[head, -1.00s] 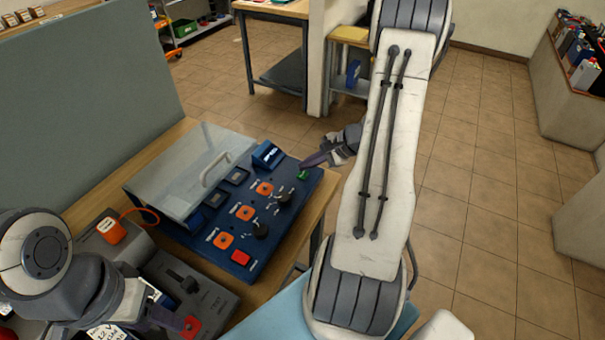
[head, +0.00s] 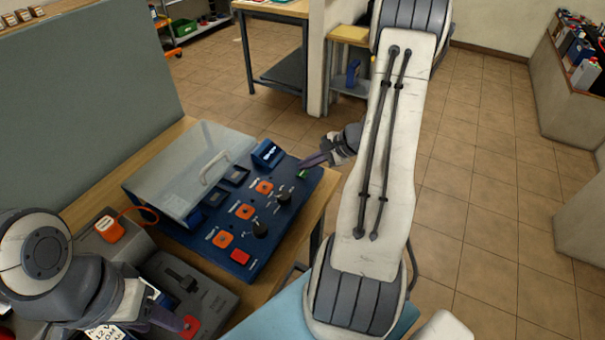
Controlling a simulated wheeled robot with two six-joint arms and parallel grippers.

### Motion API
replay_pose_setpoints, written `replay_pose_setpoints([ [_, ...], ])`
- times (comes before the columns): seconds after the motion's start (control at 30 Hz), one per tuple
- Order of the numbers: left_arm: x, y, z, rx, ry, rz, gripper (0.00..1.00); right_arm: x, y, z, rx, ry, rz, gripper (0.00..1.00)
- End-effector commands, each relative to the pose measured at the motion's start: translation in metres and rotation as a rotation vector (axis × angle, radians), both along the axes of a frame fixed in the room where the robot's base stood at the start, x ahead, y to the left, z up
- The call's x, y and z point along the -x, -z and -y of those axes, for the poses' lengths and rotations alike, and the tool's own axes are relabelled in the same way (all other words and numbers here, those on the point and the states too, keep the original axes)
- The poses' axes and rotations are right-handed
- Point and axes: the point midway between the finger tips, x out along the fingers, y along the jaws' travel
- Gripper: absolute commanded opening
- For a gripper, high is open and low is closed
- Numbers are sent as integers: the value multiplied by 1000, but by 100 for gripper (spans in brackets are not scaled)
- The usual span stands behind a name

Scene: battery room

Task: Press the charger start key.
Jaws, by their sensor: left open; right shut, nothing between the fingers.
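The charger panel (head: 205,238) is dark blue and lies on a wooden bench, with orange square sockets, black knobs and a red key (head: 239,257). A green key (head: 302,174) sits at the panel's far right corner. My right gripper (head: 303,164) is shut and empty, with its fingertips at the green key and partly covering it. I cannot tell whether the tips touch or press it. My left gripper (head: 170,325) is low at the left, open, over the grey tester beside the panel.
A clear cover with a handle (head: 190,170) lies over the panel's left part. A grey tester (head: 205,300) with an orange plug (head: 109,229) stands in front of it. A grey partition (head: 85,105) rises behind. Floor right of the bench is open.

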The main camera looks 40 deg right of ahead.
Motion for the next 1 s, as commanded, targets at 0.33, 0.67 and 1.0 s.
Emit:
replay_pose_setpoints([
  [0.33, 0, 5, 0, 0, 0, 0, 50, 0, 4, 0, 0, 0, 0, 0],
  [0.67, 0, 8, 0, 0, 0, 0, 50, 0, 6, 0, 0, 0, 0, 0],
  [1.0, 0, 12, 0, 0, 0, 0, 50, 0, 9, 0, 0, 0, 0, 0],
])
